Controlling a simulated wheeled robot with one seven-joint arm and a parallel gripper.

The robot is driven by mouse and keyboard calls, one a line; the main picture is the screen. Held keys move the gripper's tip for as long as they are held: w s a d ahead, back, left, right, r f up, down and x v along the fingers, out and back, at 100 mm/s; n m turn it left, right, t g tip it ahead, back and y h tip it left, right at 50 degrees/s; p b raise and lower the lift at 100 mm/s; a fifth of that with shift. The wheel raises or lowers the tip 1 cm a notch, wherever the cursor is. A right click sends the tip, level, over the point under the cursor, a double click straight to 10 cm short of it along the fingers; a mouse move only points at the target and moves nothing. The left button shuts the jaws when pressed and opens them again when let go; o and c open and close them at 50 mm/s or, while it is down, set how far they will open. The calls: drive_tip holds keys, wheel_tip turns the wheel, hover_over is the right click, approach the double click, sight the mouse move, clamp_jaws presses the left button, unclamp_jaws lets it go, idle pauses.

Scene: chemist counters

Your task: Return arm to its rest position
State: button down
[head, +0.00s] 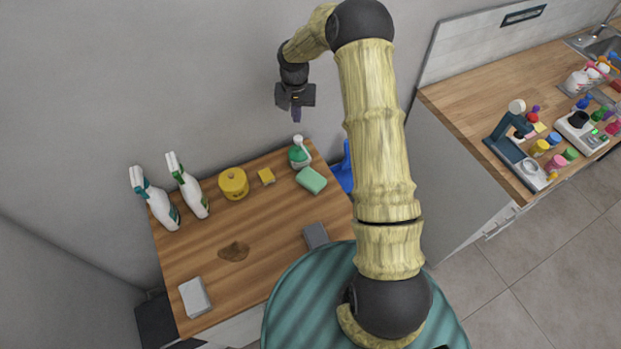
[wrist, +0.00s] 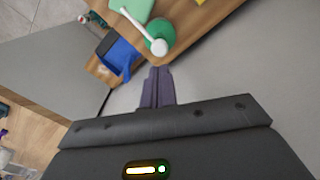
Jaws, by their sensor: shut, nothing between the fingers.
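My arm rises from my base in the middle of the head view and bends over at the top toward the back wall. My gripper (head: 296,115) hangs from its end, pointing down, above the back right corner of the wooden counter (head: 205,265). In the wrist view its fingers (wrist: 157,88) are together with nothing between them. A green flask with a white top (head: 299,153) stands below the gripper at that corner. The flask also shows in the wrist view (wrist: 158,38), just beyond the fingertips and apart from them.
Another counter (head: 470,95) stands right.

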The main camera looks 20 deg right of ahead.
idle(0.5)
drive_tip(key=s+r+n+t+b, duration=0.1)
drive_tip(key=s+r+n+b, duration=0.1)
drive_tip(key=s, duration=1.2)
drive_tip(key=s+r+n+t+b, duration=0.1)
drive_tip(key=s+r+b, duration=0.4)
drive_tip(key=s, duration=0.9)
drive_tip(key=shift+s+r+n+t, duration=0.2)
drive_tip(key=shift+n+t, duration=0.1)
drive_tip(key=shift+n, duration=0.1)
drive_tip(key=shift+w, duration=0.1)
